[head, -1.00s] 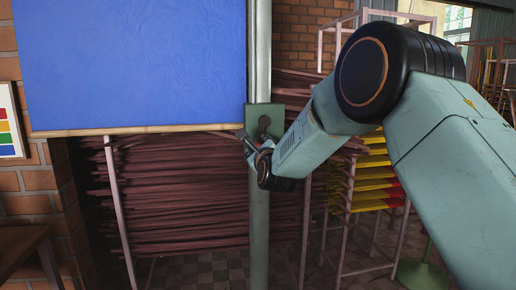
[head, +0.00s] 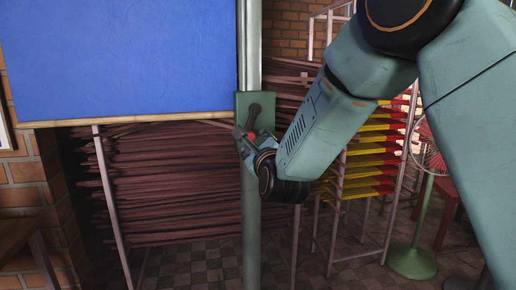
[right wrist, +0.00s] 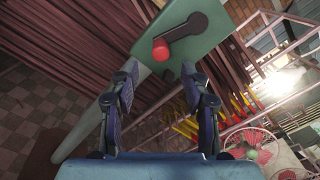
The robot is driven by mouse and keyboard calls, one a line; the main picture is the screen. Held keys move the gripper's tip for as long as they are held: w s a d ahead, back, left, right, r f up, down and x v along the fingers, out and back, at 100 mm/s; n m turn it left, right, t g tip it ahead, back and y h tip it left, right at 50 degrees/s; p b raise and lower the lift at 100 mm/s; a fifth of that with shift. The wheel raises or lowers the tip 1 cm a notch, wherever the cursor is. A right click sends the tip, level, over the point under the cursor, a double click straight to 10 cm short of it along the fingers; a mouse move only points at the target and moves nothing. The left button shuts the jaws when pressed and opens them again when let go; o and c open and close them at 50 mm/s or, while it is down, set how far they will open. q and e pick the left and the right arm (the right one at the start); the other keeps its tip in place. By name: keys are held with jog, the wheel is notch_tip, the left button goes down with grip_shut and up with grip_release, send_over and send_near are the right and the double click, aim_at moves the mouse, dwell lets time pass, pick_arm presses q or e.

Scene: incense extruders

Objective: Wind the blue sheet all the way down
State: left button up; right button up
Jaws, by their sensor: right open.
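The blue sheet (head: 118,55) hangs at the upper left of the head view, with a pale wooden bar (head: 130,120) along its lower edge. Right of it, a green plate (head: 268,102) on a post carries a dark crank (head: 253,113), whose arm points down in the head view. In the right wrist view the crank (right wrist: 188,27) ends in a red knob (right wrist: 160,49). My right gripper (right wrist: 159,68) is open, its two fingers spread just short of the knob, with nothing between them. It also shows in the head view (head: 244,138) beside the plate. My left gripper is out of view.
Racks of dark red incense sticks (head: 170,190) stand behind the post (head: 255,220). A rack with yellow and red bundles (head: 370,165) and a green fan stand (head: 410,262) are at the right. A wooden table (head: 22,240) is at the lower left.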

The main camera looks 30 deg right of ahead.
aim_at(251, 138)
jog(key=shift+v, duration=1.1)
jog(key=w+n+p, duration=0.1)
jog(key=n+p, duration=0.1)
jog(key=n, duration=0.5)
jog(key=w+n+p, duration=0.1)
jog(key=n+p, duration=0.2)
jog(key=n, duration=0.4)
jog(key=w+d+n+p, duration=0.1)
jog(key=n+p, duration=0.1)
jog(key=n, duration=0.5)
jog(key=shift+w+f, duration=0.15)
jog(key=shift+f, duration=0.1)
jog(key=n, duration=0.4)
jog(key=shift+w+r, duration=0.1)
jog(key=shift+r, duration=0.05)
jog(key=shift+x, duration=3.9)
